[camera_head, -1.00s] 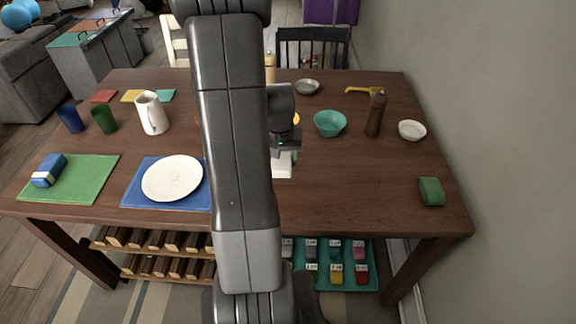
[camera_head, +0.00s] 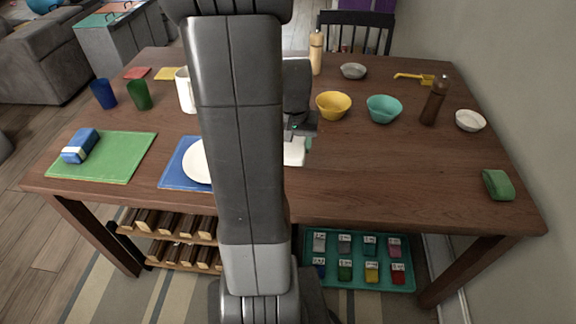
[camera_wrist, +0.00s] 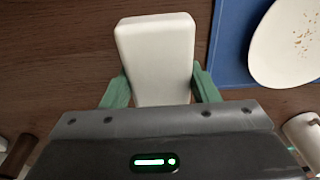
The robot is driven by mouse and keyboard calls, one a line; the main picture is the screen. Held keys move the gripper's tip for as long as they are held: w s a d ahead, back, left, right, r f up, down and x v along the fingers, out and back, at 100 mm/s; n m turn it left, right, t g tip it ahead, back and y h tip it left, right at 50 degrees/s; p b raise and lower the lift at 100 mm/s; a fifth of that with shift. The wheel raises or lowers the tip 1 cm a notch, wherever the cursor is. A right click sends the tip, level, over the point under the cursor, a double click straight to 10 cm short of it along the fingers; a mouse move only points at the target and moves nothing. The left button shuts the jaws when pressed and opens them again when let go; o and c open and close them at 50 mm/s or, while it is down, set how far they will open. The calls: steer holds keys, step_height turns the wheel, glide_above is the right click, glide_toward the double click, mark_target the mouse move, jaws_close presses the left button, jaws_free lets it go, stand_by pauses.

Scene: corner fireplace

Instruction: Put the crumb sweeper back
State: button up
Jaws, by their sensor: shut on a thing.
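My gripper (camera_wrist: 159,82) is shut on a white, rounded block, which I take to be the crumb sweeper (camera_wrist: 155,45). Its green fingers press on both sides of the block in the wrist view. In the head view, my gripper (camera_head: 301,144) and the white block (camera_head: 293,153) are over the middle of the wooden table (camera_head: 390,175), partly hidden by my arm. I cannot tell whether the block touches the table. A white plate with crumbs (camera_wrist: 290,42) rests on a blue mat (camera_wrist: 229,50).
A blue and white block (camera_head: 82,145) lies on a green mat (camera_head: 115,160); a green block (camera_head: 498,185) is at the right. Yellow (camera_head: 333,105) and teal (camera_head: 384,109) bowls and a brown mill (camera_head: 434,101) stand behind. A teal tray (camera_head: 345,284) of labelled blocks is below.

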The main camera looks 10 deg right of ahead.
mark_target(294, 145)
steer(key=shift+f+b, duration=0.4)
steer(key=shift+f, duration=2.8)
steer(key=shift+f, duration=0.15)
steer(key=o, duration=1)
steer(key=shift+c, duration=0.2)
steer(key=r, duration=0.4)
steer(key=s+r+p, duration=0.1)
steer(key=r, duration=0.3)
steer(key=r+p, duration=0.1)
steer(key=r, duration=0.3)
steer(key=shift+s+a+r, duration=0.1)
steer(key=shift+s+a, duration=0.1)
